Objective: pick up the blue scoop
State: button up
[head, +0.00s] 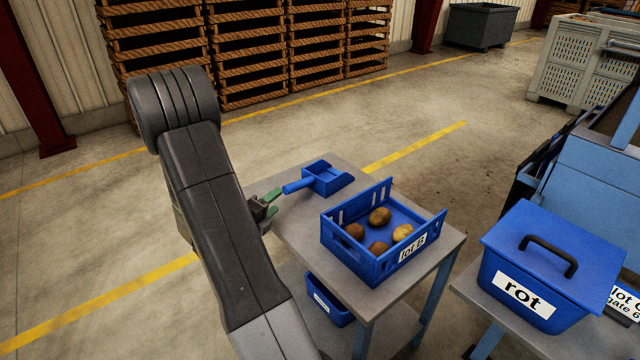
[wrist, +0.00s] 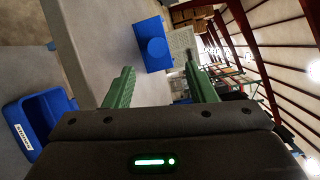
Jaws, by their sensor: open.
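The blue scoop (head: 327,179) lies on the grey table near its back left, its handle pointing left toward my gripper. My gripper (head: 270,203) is at the table's left edge, with its green fingers apart and nothing between them. The handle's end is just beyond the upper finger; whether they touch is unclear. In the wrist view the scoop (wrist: 152,46) shows ahead of my open gripper (wrist: 160,82), its round handle end toward the camera and in line with the gap between the fingers.
A blue crate (head: 337,240) labelled "lot 6" holds several potatoes, in front of the scoop. A blue bin (head: 328,302) sits on the lower shelf; it also shows in the wrist view (wrist: 52,112). A lidded "rot" box (head: 520,300) stands at right.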

aim_at(286, 193)
jog(key=x, duration=0.5)
jog(key=shift+w+d+f, duration=0.1)
jog(key=shift+w+d, duration=0.15)
jog(key=shift+w, duration=0.05)
jog(key=x, duration=0.5)
jog(key=shift+d+f+b, duration=0.1)
jog(key=shift+f+b, duration=0.05)
jog(key=shift+b, duration=0.25)
jog(key=shift+c, duration=0.3)
grip_shut()
